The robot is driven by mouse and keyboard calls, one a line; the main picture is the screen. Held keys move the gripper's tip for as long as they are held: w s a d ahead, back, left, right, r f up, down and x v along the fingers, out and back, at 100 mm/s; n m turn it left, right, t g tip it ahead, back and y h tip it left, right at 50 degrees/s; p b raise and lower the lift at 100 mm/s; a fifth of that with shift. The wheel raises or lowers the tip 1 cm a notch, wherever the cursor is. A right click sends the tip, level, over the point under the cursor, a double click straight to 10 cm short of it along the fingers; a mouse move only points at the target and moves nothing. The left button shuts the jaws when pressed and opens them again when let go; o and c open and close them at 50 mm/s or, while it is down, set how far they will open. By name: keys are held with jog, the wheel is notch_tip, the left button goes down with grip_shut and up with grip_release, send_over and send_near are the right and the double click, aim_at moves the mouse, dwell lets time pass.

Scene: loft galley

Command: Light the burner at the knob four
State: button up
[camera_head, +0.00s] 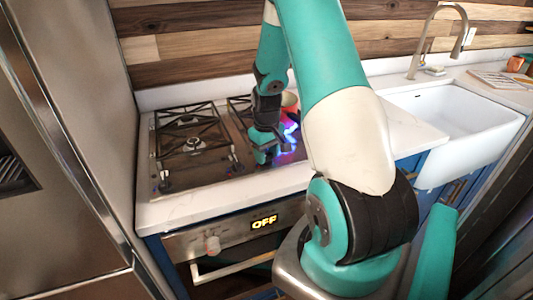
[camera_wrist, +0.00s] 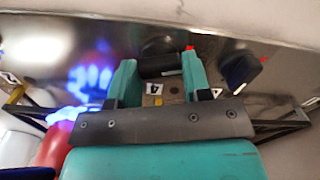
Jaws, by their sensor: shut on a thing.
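The stovetop (camera_head: 215,170) has a steel surface with black grates and knobs along its front. My gripper (camera_head: 265,155) is down at the front of the cooktop. In the wrist view, my gripper's two teal fingers (camera_wrist: 160,70) are shut on a black knob (camera_wrist: 160,65), one on each side of it. A label reading 4 (camera_wrist: 154,88) lies beside this knob. Blue flame (camera_head: 290,135) shows just right of my gripper, and blue flame (camera_wrist: 65,114) also shows at the left in the wrist view. My arm partly hides the burner there.
Another black knob (camera_wrist: 240,70) is right of my gripper in the wrist view. A tan-rimmed vessel (camera_head: 290,101) stands behind the flame. The left burner (camera_head: 194,143) shows no flame. The oven display (camera_head: 264,222) reads OFF. A white sink (camera_head: 460,125) is at the right.

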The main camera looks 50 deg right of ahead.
jog(key=o, duration=0.9)
jog(key=shift+r, duration=0.15)
notch_tip(320, 180, up, 17)
jog(key=shift+r+b, duration=0.1)
jog(key=shift+b, duration=0.8)
